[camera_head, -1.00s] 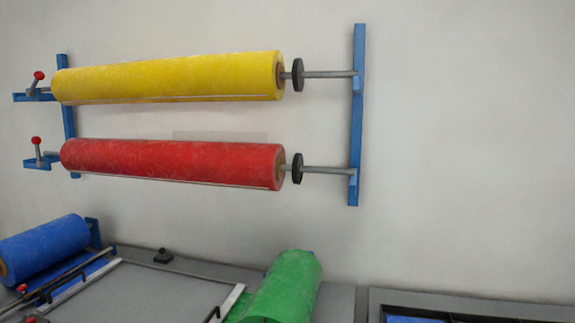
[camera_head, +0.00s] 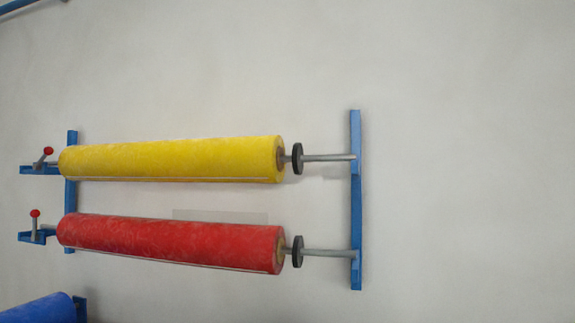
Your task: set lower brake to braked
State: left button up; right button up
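The lower brake lever (camera_head: 35,222) has a red knob and stands nearly upright on a blue bracket at the left end of the red roll (camera_head: 170,242). The upper brake lever (camera_head: 43,157) also has a red knob and leans to the right, at the left end of the yellow roll (camera_head: 170,159). Both rolls hang on grey shafts between blue wall uprights. Neither of my grippers is in view.
The right blue upright (camera_head: 355,200) carries the shaft ends, with a black collar (camera_head: 297,251) beside the red roll. A blue roll (camera_head: 40,310) shows at the bottom left. The wall to the right is bare.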

aim_at(35, 214)
jog(key=u, duration=1.35)
jog(key=i+j+u, duration=0.1)
jog(key=i+j, duration=0.55)
jog(key=i, duration=0.25)
jog(key=i+j+u, duration=0.15)
jog(key=i+j, duration=0.45)
jog(key=i, duration=0.3)
jog(key=i+j+u, duration=0.15)
jog(key=i, duration=0.35)
jog(key=j, duration=0.1)
